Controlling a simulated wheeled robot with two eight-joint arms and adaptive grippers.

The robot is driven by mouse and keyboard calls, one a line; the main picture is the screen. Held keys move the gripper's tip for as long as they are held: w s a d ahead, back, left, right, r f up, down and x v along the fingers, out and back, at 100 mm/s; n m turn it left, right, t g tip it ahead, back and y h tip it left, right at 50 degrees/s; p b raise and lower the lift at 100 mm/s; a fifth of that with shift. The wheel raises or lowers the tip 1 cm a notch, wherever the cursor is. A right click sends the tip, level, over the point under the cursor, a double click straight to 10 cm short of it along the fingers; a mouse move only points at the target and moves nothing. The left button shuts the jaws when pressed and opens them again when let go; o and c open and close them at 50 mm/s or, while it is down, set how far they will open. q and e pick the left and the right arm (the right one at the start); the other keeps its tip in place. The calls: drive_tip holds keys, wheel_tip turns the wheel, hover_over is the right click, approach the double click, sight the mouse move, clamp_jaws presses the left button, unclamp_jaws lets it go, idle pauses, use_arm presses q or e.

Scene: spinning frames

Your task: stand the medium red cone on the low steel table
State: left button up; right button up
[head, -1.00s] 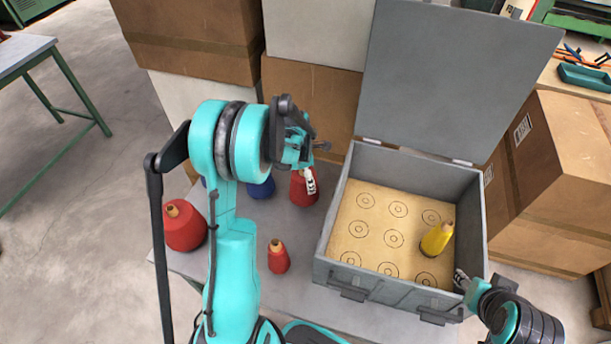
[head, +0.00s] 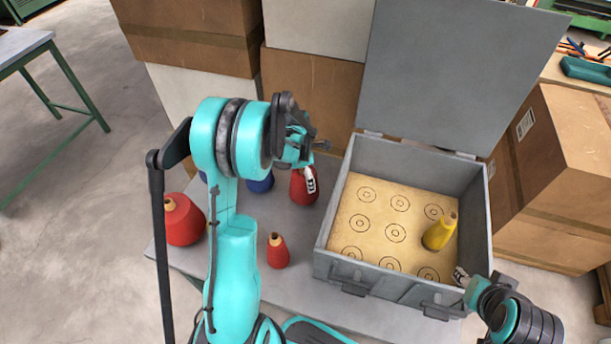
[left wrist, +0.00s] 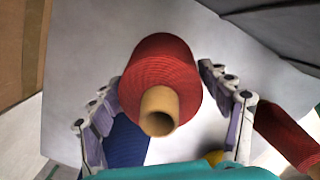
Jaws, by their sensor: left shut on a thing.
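The medium red cone (head: 302,191) is at the back of the grey table top (head: 310,287), left of the grey case; it also shows in the left wrist view (left wrist: 160,75) with its tan tube end toward the camera. My left gripper (head: 309,180) is shut on it, one finger on each side. I cannot tell whether the cone's base touches the table. A larger red cone (head: 183,221) stands at the left and a smaller one (head: 278,251) nearer the front. My right gripper (head: 461,277) is at the case's front right corner; its opening is unclear.
The open case (head: 390,279) holds a yellow cone (head: 440,232) on a ringed board. A blue cone (head: 261,184) is partly behind my left arm. Cardboard boxes (head: 311,95) stand behind. Another grey-topped table (head: 20,48) with green legs is at far left, across open floor.

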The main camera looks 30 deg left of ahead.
use_arm(q)
drive_tip(key=shift+f, duration=0.15)
drive_tip(key=o, duration=1.8)
drive_tip(key=r, duration=0.8)
drive_tip(key=s+a+r, duration=0.1)
drive_tip(key=r, duration=0.3)
drive_tip(key=shift+s, duration=0.1)
